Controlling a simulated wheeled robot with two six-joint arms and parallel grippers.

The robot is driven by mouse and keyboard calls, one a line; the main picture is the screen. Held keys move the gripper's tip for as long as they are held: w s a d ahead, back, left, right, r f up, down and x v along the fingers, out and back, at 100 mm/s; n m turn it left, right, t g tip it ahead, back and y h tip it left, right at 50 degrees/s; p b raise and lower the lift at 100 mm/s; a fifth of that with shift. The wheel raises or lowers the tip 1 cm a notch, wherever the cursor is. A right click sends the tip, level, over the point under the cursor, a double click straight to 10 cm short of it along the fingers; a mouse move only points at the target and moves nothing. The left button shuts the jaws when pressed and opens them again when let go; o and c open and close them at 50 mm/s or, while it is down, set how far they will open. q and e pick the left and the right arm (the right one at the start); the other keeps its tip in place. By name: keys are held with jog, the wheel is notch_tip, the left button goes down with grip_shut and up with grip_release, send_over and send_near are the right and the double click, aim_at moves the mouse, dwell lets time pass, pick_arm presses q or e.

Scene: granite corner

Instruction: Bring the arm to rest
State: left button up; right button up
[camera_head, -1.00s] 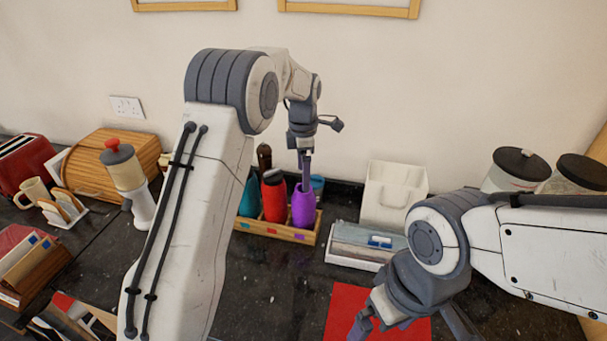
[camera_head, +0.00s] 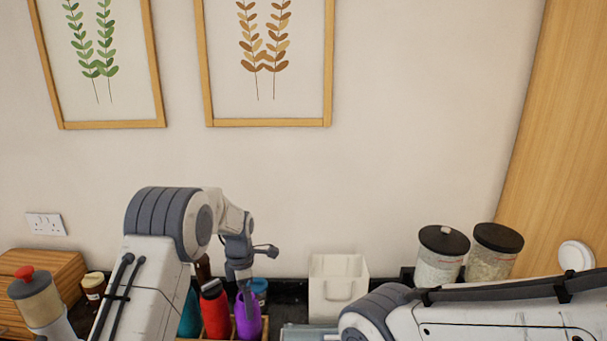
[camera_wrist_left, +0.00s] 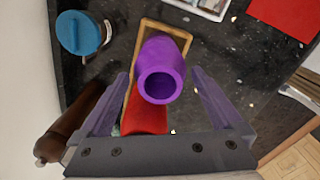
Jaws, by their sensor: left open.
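My left gripper (camera_head: 243,292) is at the top of a purple bottle (camera_head: 248,318) in the head view. In the left wrist view its two fingers (camera_wrist_left: 160,76) are spread wide on either side of the purple bottle (camera_wrist_left: 166,55), with gaps, so it is open and holds nothing. The bottle stands in a wooden tray (camera_wrist_left: 185,33), its round mouth facing the wrist camera. My right arm comes in from the right in the head view; its gripper is below the frame.
Beside the purple bottle are a red bottle (camera_head: 215,312), a teal bottle (camera_head: 190,318) and a blue-lidded container (camera_wrist_left: 80,33). A dark brown pepper mill (camera_wrist_left: 65,130) is close to the left finger. A white holder (camera_head: 338,285) and lidded jars (camera_head: 440,258) stand right.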

pick_arm(q)
jog(key=shift+f, duration=0.7)
jog(key=shift+f, duration=0.1)
